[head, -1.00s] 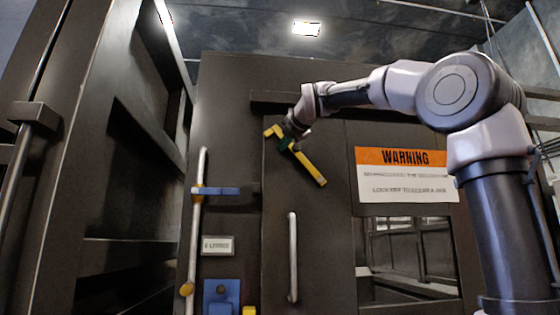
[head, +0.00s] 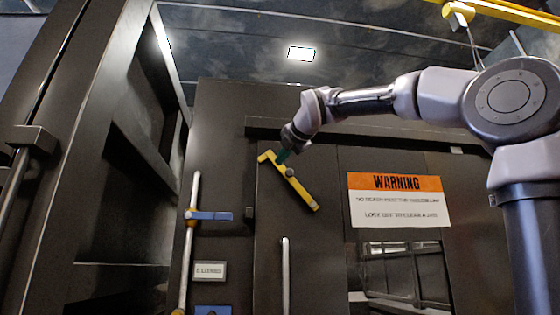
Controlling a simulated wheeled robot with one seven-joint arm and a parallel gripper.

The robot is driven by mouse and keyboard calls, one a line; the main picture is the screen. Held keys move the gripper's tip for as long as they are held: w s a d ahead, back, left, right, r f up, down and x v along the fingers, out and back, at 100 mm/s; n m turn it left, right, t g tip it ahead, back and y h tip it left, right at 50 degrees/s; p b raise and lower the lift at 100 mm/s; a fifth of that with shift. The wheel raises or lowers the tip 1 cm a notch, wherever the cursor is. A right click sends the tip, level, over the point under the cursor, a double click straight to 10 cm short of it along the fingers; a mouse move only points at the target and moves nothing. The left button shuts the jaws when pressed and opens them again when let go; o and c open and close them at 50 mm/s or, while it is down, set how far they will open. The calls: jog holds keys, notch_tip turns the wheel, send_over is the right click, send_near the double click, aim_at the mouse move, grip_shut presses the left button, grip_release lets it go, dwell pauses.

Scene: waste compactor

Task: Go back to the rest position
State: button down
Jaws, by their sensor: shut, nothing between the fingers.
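My arm reaches from the right side of the head view to the upper left. My gripper (head: 283,155) is small at its end, with green fingertips, and looks shut and empty. It is at the upper part of a yellow lever (head: 299,191) on the dark compactor door (head: 318,240). The lever slants from upper left to lower right. The fingertips overlap it in the picture; I cannot tell whether they touch it.
A dark open frame (head: 110,150) stands close on the left. A silver rod with a blue latch (head: 208,215) and a vertical handle (head: 285,275) are on the compactor front. A warning sign (head: 398,200) is right of the lever. A yellow overhead beam (head: 510,12) crosses the upper right.

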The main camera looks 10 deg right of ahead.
dwell(0.3)
jog(key=s+d+f+m+g+h, duration=0.1)
jog(key=s+d+f+m+g, duration=0.15)
jog(key=d+f+m, duration=0.55)
jog(key=s+d+f+m+g+h, duration=0.1)
jog(key=s+f+m, duration=0.4)
jog(key=f, duration=0.7)
jog(key=s+d+f+m+g, duration=0.2)
jog(key=s+f+m, duration=0.5)
jog(key=f, duration=0.5)
jog(key=s+d+f+m+g, duration=0.2)
jog(key=s+f+m, duration=0.5)
jog(key=f+m, duration=0.4)
jog(key=shift+d+f+m, duration=0.15)
jog(key=shift+f+m, duration=0.2)
jog(key=shift+m, duration=0.35)
jog(key=shift+w, duration=0.1)
